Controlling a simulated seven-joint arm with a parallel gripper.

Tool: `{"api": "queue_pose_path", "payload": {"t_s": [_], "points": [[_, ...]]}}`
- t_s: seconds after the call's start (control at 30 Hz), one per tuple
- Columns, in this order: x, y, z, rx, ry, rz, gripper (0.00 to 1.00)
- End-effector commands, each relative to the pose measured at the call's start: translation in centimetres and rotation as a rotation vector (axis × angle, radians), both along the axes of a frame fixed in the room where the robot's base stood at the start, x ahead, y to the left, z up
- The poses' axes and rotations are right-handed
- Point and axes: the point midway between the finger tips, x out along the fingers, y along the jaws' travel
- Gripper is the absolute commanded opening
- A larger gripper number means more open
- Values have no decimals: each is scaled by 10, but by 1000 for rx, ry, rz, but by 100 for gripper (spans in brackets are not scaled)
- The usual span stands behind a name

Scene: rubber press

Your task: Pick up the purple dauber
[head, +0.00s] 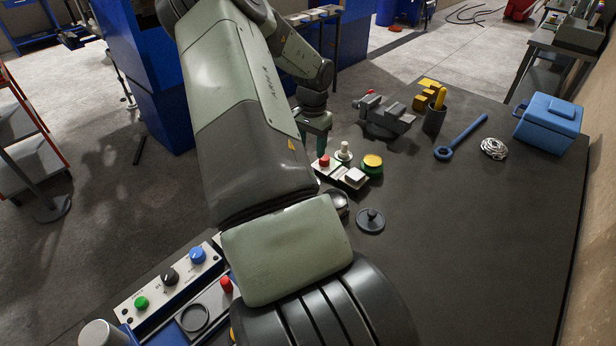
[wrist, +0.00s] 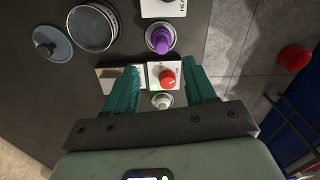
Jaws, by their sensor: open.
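The purple dauber (wrist: 160,39) stands in a pale round holder at the top middle of the wrist view. It does not show in the head view, where my arm covers part of the bench. My gripper (wrist: 162,70) has two green fingers, spread apart and empty. In the wrist view the dauber lies beyond the fingertips, a little up from the gap between them. A red knob on a white plate (wrist: 167,79) and a pale knob (wrist: 162,101) show between the fingers. In the head view, my gripper (head: 312,143) is partly hidden behind my arm.
A round metal dish (wrist: 92,27) and a grey knobbed lid (wrist: 52,44) lie left of the dauber. A vise (head: 384,116), blue wrench (head: 461,137) and blue box (head: 549,126) stand on the dark bench. Bench space at right front is clear.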

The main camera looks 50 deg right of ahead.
Motion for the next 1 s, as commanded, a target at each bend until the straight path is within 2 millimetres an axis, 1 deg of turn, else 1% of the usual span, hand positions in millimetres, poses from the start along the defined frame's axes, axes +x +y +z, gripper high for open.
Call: {"api": "queue_pose_path", "payload": {"t_s": [0.03, 0.2, 0.3, 0.47, 0.7, 0.83, 1.0], "points": [[-1, 0, -8, 1, 3, -1, 55], [0, 0, -36, 1, 4, -1, 55], [0, 0, -47, 1, 3, 1, 55], [1, 0, -58, 1, 3, 1, 55], [4, -4, -93, 2, 3, 1, 55], [4, -4, -102, 1, 1, 2, 55], [5, -4, -103, 1, 0, 2, 55]]}}
